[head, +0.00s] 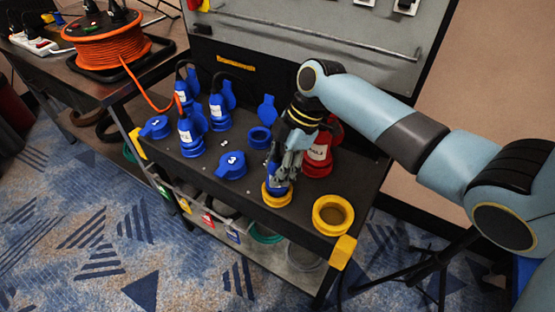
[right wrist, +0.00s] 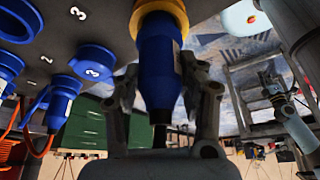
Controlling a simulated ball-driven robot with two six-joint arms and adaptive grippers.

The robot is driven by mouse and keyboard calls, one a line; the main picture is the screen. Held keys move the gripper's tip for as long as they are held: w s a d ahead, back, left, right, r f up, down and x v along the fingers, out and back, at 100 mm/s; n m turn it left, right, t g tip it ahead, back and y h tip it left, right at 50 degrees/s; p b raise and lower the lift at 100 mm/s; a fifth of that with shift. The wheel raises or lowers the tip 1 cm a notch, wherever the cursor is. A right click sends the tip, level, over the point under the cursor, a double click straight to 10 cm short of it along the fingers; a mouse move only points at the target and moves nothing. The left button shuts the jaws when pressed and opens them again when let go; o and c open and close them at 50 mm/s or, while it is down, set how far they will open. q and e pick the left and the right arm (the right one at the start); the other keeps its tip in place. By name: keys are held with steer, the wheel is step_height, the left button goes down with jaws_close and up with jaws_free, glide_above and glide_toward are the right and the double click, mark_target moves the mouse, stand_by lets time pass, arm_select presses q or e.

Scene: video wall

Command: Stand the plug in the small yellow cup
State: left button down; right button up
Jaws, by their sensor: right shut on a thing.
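The blue plug (head: 275,175) stands about upright, its lower end at the small yellow cup (head: 277,196) on the dark bench top. My right gripper (head: 284,168) is above the cup and shut on the plug. In the right wrist view the plug (right wrist: 158,62) lies between the two fingers, and its far end meets the yellow ring of the cup (right wrist: 160,12). How deep it sits in the cup is hidden. My left gripper is not in view.
A larger yellow cup (head: 333,214) stands at the right, near the front corner. A red plug (head: 318,158) stands close behind my gripper. Several blue plugs and sockets, with one blue cap (head: 232,165), fill the left. An orange cable reel (head: 105,42) sits further back.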

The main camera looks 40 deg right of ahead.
mark_target(275, 161)
steer(key=shift+f+b, duration=0.35)
steer(key=shift+f, duration=0.25)
steer(key=o, duration=1.8)
steer(key=shift+c, duration=0.2)
step_height(275, 161, up, 6)
steer(key=p, duration=0.6)
steer(key=shift+r, duration=0.1)
steer(key=shift+s, duration=0.1)
